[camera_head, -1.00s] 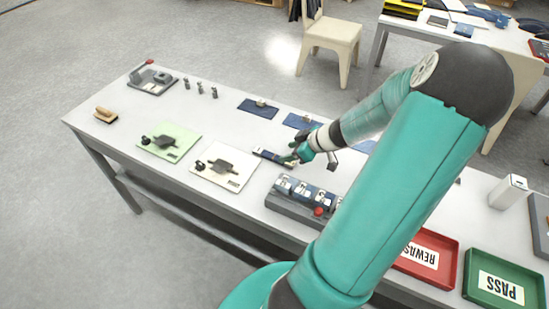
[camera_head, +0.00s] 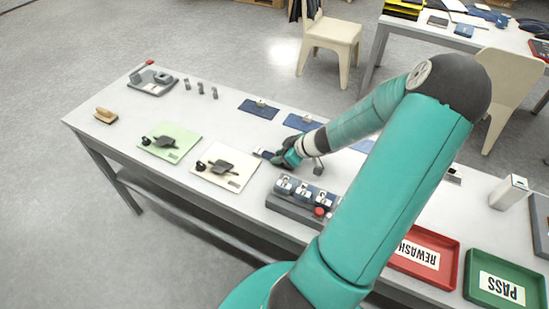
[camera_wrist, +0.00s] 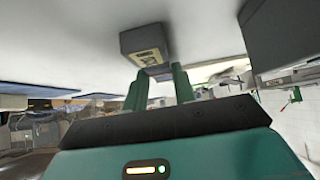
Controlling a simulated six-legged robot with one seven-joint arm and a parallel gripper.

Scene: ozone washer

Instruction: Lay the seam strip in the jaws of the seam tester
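My gripper (camera_head: 290,158) is low over the middle of the white table. In the wrist view its two green fingers (camera_wrist: 161,80) stand apart. A small dark bluish piece shows near their tips, and I cannot tell whether they touch it. Just beyond is a grey block (camera_wrist: 146,42) with a pale label. In the head view, a narrow dark blue piece (camera_head: 265,153), possibly the seam strip, sticks out left of my gripper, which hides the rest. A grey unit (camera_head: 292,206) with several blue-and-white stations and a red button stands nearer; I cannot tell whether it is the seam tester.
A green board (camera_head: 183,138) and a cream board (camera_head: 238,166) lie to the left. Dark blue cloths (camera_head: 259,108) lie behind. A red REWASH tray (camera_head: 440,246) and green PASS tray (camera_head: 520,267) stand at the right. A white box (camera_head: 508,191) stands behind them.

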